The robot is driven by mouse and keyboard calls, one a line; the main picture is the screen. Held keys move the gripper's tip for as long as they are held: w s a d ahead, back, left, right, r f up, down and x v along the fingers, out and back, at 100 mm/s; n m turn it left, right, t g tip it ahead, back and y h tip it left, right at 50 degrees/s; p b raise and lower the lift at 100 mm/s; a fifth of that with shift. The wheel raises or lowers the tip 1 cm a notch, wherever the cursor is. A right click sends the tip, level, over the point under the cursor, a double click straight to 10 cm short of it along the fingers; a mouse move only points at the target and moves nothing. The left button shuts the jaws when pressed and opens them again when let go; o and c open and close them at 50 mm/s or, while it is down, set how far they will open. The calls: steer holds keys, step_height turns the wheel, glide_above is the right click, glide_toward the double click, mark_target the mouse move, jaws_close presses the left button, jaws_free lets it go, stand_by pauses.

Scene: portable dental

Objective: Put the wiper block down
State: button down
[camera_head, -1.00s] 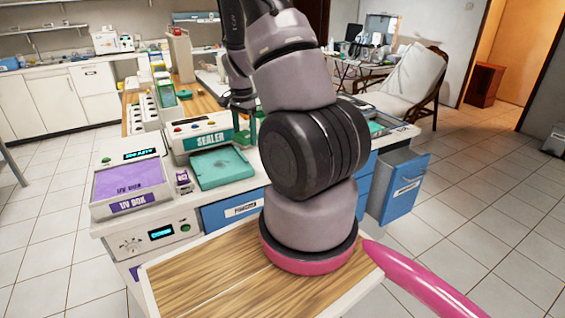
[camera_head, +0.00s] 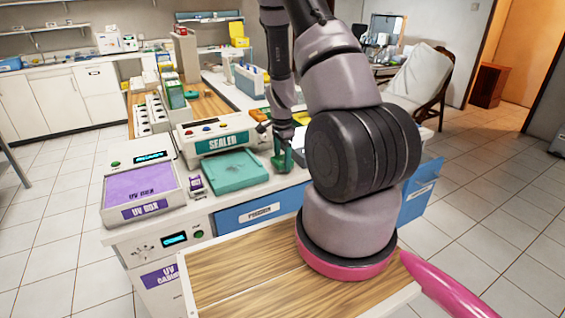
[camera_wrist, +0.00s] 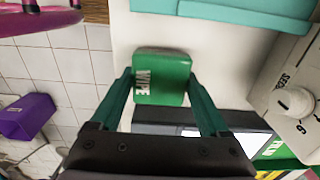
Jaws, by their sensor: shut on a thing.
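The wiper block is a green block with a white "WIPE" label (camera_wrist: 165,66), seen between the fingertips in the wrist view. My gripper (camera_wrist: 161,82) is shut on it, one green finger on each side. The block is over the white counter top, and I cannot tell whether it touches it. In the head view my gripper (camera_head: 284,157) is at the counter's front part, right of the teal sealer tray. There the block is hard to tell from the green fingers.
The sealer (camera_head: 215,137) and its teal tray (camera_head: 228,172) stand left of my gripper. The purple-topped UV box (camera_head: 140,186) is further left. A dark box (camera_wrist: 205,124) lies close to the block. A blue drawer front (camera_head: 258,212) is below the counter edge.

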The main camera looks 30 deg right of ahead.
steer(key=shift+f, duration=0.5)
steer(key=shift+f, duration=0.15)
jaws_free()
step_height(320, 180, up, 12)
steer(key=r, duration=0.1)
step_height(320, 180, up, 10)
steer(key=n+t+y, duration=0.1)
steer(key=n+t, duration=0.1)
steer(key=n, duration=0.1)
glide_above(282, 159)
steer(key=s+a, duration=0.1)
steer(key=a, duration=0.3)
steer(key=s+a+r+n+t, duration=0.2)
steer(key=s+a+r+n, duration=0.2)
steer(key=s+r, duration=0.5)
steer(key=s+a+r+n+t+y, duration=0.1)
steer(key=s+a+r+n+t, duration=0.2)
steer(key=s+r, duration=0.6)
step_height(282, 159, up, 2)
steer(key=a+n, duration=0.2)
steer(key=n, duration=0.1)
steer(key=shift+s+a+r+n, duration=0.15)
steer(key=shift+s+r+n, duration=0.1)
steer(key=shift+n, duration=0.05)
